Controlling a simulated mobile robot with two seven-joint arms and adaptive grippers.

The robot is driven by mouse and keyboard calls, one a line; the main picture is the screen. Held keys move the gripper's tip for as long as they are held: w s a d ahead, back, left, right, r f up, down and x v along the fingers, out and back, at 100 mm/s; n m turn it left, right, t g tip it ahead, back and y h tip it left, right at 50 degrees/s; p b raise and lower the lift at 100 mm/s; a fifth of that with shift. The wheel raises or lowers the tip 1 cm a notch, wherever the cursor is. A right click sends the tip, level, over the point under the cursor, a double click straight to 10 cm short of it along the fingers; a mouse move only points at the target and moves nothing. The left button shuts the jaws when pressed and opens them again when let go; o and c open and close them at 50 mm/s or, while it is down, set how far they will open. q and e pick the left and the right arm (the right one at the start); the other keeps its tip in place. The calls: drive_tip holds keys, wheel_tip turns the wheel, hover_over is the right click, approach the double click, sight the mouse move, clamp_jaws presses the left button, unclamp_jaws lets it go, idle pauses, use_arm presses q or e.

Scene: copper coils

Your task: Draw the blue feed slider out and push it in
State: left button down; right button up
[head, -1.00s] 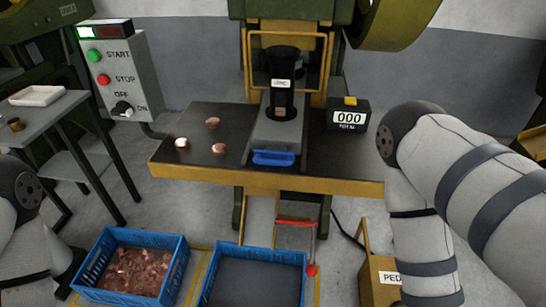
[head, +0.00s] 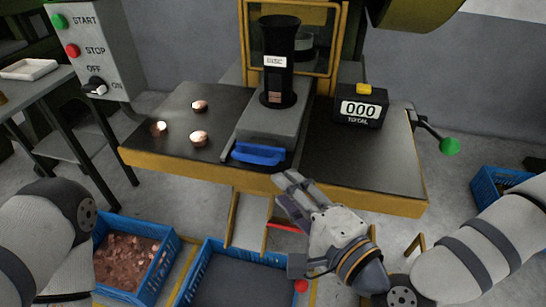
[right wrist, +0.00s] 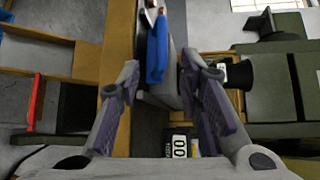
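The blue feed slider (head: 258,153) is at the front end of the grey feed block (head: 262,131) on the press table, below the black cylinder (head: 279,62). My right gripper (head: 284,186) is just in front of the table's yellow edge, a little right of and below the slider, apart from it. In the right wrist view the slider (right wrist: 157,48) shows beyond the two spread fingers (right wrist: 157,80), with nothing between the fingertips. My left arm comes in at the lower left of the head view; its gripper is out of view.
Several copper pieces (head: 199,138) lie on the table left of the block. A counter (head: 359,110) reading 000 stands to the right. Blue crates (head: 150,283) sit on the floor below. A lever with a green knob (head: 450,146) juts out at the right.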

sight(256, 162)
drive_tip(key=x, duration=1.2)
drive_tip(key=shift+a+r, duration=0.15)
drive_tip(key=shift+r, duration=0.05)
drive_tip(key=shift+c, duration=0.5)
clamp_jaws()
